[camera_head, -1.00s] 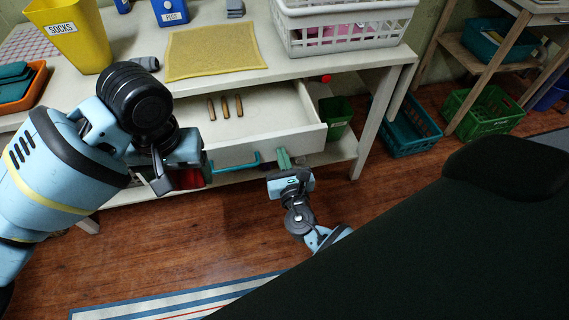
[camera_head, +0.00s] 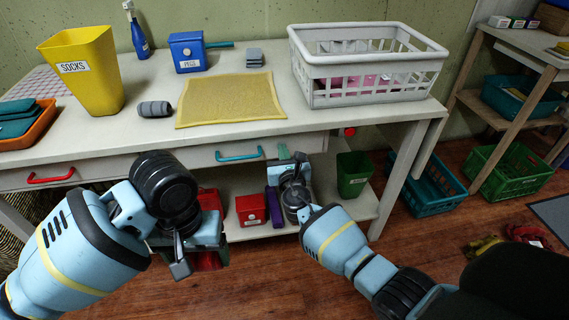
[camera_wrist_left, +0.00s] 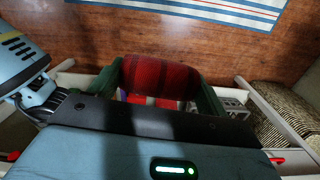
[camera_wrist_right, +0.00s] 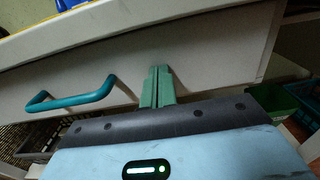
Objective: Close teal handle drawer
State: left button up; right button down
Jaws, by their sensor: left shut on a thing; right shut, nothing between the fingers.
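The drawer (camera_head: 190,159) with the teal handle (camera_head: 240,154) sits under the tabletop. Its front looks about level with the table's front, and its inside is hidden. In the right wrist view the drawer front (camera_wrist_right: 210,55) and teal handle (camera_wrist_right: 72,97) show large. My right gripper (camera_head: 284,152) is shut and empty. Its green fingers (camera_wrist_right: 157,82) are at the drawer front, right of the handle; contact is hard to tell. My left gripper (camera_head: 212,230) is below the table edge, shut on a red plaid thing (camera_wrist_left: 160,75) between its green fingers.
A red-handled drawer (camera_head: 50,176) is at the left. The tabletop (camera_head: 155,128) carries a yellow socks bin (camera_head: 90,80), a yellow mat (camera_head: 230,98) and a white basket (camera_head: 370,85). A red box (camera_head: 250,209) and green bin (camera_head: 354,174) stand on the lower shelf.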

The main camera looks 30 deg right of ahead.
pick_arm(q)
jog(key=shift+w+d+f, duration=0.1)
jog(key=shift+w+f, duration=0.1)
jog(key=shift+s, duration=0.1)
pick_arm(e)
jog(key=shift+w+d+r, duration=0.3)
jog(key=shift+w+r, duration=0.05)
jog(key=shift+w, duration=0.3)
